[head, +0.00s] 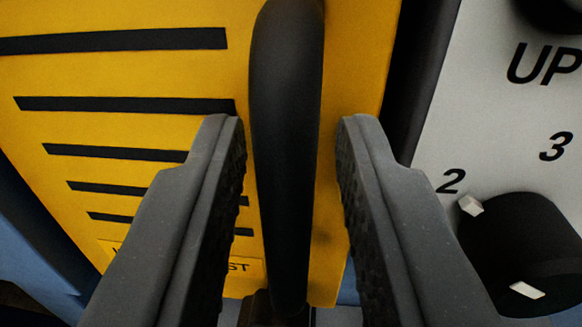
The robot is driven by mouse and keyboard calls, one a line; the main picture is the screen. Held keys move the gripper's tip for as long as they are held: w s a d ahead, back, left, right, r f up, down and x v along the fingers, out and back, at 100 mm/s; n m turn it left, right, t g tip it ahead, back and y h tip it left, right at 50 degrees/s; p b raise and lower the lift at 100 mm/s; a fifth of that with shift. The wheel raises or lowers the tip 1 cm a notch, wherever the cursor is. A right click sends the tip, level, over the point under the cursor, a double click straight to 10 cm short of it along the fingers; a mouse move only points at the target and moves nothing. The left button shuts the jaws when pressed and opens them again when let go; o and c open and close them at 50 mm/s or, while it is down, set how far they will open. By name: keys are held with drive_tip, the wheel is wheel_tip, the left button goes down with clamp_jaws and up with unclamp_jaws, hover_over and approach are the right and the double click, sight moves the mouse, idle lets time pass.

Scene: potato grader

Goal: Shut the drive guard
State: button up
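The drive guard (130,75) is a yellow panel with several black slots, filling the left and middle of the head view. A black bar handle (287,130) runs upright along its right side. My gripper (290,135) is open, with one finger on each side of the handle. A small gap shows between each finger and the handle near the tips, so I see no grip on it. The handle's upper end is cut off by the top of the view. Whether the guard stands ajar is hard to tell from this close.
A light grey control panel (445,140) stands at the right, marked UP, 2 and 3. It carries a black rotary knob (525,250) with white marks, close to my right finger. A blue frame part (35,255) shows at the lower left. A partly hidden label sits low on the guard.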

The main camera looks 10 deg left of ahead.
drive_tip(key=s+d+p, duration=0.1)
drive_tip(key=s, duration=1.2)
drive_tip(key=shift+s+d+p, duration=0.2)
drive_tip(key=shift+s+p, duration=0.15)
drive_tip(key=s+r+g+h, duration=0.1)
drive_tip(key=s+r, duration=0.1)
drive_tip(key=r, duration=1.1)
drive_tip(key=s+r+h, duration=0.1)
drive_tip(key=s+r, duration=0.1)
drive_tip(key=r, duration=1.1)
drive_tip(key=s+a+r+m+g, duration=0.1)
drive_tip(key=s+r, duration=1.9)
drive_tip(key=s, duration=0.3)
drive_tip(key=shift+a+r+g, duration=0.3)
drive_tip(key=shift+a+r, duration=0.05)
